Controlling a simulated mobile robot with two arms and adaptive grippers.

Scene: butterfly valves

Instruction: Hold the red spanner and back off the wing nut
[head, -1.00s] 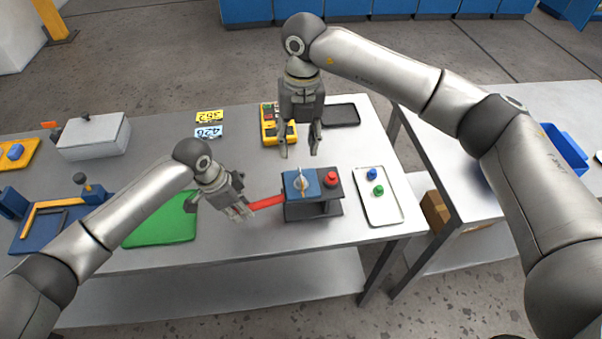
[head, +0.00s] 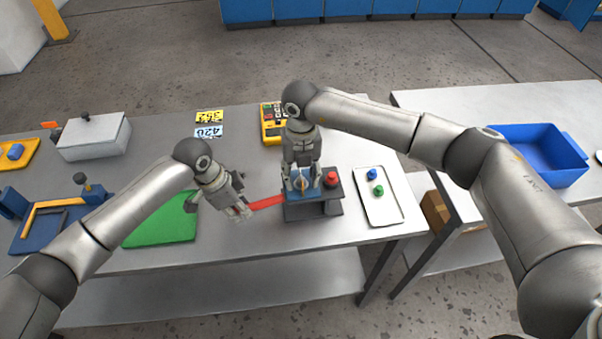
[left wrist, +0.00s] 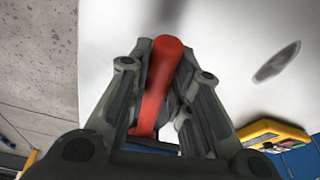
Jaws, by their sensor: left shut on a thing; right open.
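The red spanner (head: 267,202) reaches from my left gripper to the left side of the grey fixture with the blue plate (head: 313,208). My left gripper (head: 246,210) is shut on the spanner; in the left wrist view the red handle (left wrist: 158,85) lies between its fingers (left wrist: 160,100). The wing nut (head: 301,183) is on the blue plate, partly hidden by my right gripper. My right gripper (head: 301,186) is open, pointing down with its fingers either side of the wing nut. Whether they touch it I cannot tell.
A red knob (head: 331,177) stands on the fixture, right of the wing nut. A white tray (head: 378,215) holds a blue and a green piece. A yellow multimeter (head: 270,128) lies behind; a green mat (head: 160,226) lies left. A blue bin (head: 540,150) stands on the right table.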

